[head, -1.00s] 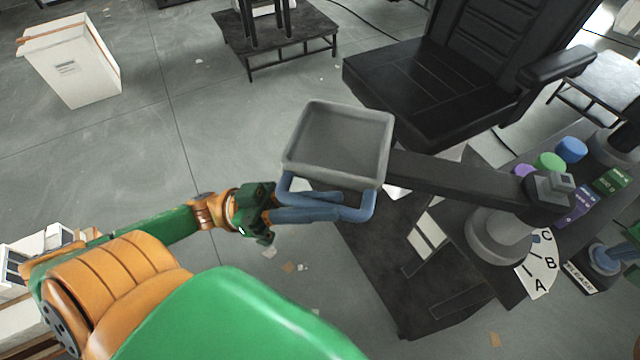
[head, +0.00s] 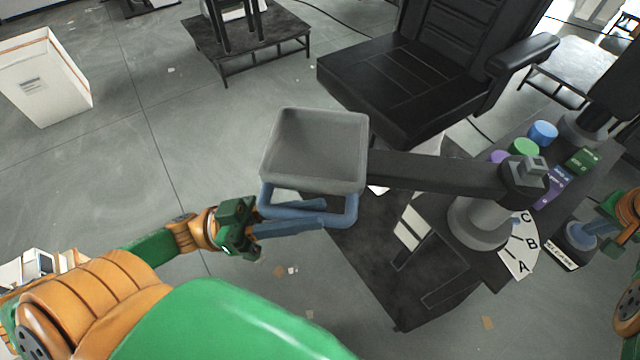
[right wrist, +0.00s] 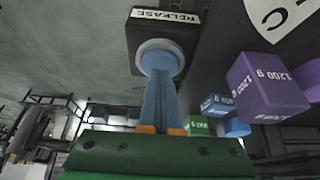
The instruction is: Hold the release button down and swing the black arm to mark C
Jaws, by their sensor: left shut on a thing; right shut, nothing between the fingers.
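The black arm (head: 435,172) reaches left from the top of a grey column (head: 480,222) and carries a grey tray (head: 316,145) with a blue handle (head: 345,212). My left gripper (head: 262,230) is shut on the handle. A white dial with marks A, B and C (head: 522,243) sits at the column's foot; I cannot tell the exact mark indicated. My right gripper (head: 588,230) is shut and empty, its fingertips over the release button (right wrist: 160,58), apparently touching it. The button's RELEASE label (right wrist: 166,15) shows. The fingers partly hide the button.
Purple (right wrist: 265,88), green (head: 581,160) and blue (head: 542,133) weights stand on the bench right of the column. A black chair (head: 405,85) stands behind the arm. A white bin (head: 45,75) is at far left.

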